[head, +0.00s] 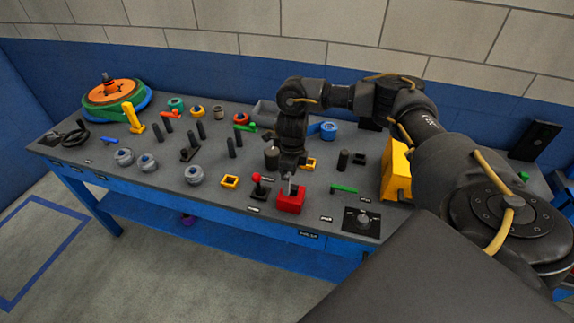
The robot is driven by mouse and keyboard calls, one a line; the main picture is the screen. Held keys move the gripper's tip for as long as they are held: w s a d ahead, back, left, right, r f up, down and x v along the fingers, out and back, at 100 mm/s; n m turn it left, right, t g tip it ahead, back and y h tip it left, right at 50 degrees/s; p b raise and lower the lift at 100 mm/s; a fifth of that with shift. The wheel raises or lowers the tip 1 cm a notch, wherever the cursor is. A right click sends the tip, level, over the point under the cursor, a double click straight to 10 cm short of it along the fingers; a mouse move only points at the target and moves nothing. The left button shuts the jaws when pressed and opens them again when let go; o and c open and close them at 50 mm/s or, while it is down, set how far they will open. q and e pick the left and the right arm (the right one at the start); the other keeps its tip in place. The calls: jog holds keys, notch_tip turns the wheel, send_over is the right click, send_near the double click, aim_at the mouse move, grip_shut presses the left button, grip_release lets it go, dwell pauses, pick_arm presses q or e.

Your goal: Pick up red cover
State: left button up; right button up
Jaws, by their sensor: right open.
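A red cover (289,203), a small box-like red piece, sits on the grey tabletop near the front edge, right of centre. My right gripper (289,186) is open and points down, with its fingertips at the top of the red piece. From this view I cannot tell whether the fingers touch it. The gripper hides part of its top. A small red-knobbed lever (258,184) stands just left of it. My left gripper is not in the picture.
The grey table (130,175) carries several knobs, pegs and levers. A yellow block (396,172) stands to the right, and a black dial plate (361,221) lies at the front right. An orange and green round stack (112,97) stands far left.

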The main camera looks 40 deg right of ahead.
aim_at(292, 186)
jog(key=shift+s+a+f, duration=0.1)
jog(key=shift+s+f, duration=0.05)
jog(key=shift+f, duration=0.45)
jog(key=shift+s+a+f, duration=0.1)
jog(key=shift+s+f, duration=0.05)
jog(key=shift+f, duration=0.4)
notch_tip(292, 186, down, 2)
jog(key=shift+w+f+b, duration=0.15)
jog(key=shift+f+b, duration=0.05)
jog(key=shift+b, duration=0.1)
jog(key=shift+w+d+f, duration=0.1)
jog(key=shift+f, duration=0.5)
jog(key=shift+s+f, duration=0.2)
jog(key=shift+f, duration=2.15)
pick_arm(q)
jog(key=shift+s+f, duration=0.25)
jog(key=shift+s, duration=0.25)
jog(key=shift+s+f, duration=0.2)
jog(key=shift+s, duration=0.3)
pick_arm(e)
jog(key=shift+c, duration=0.2)
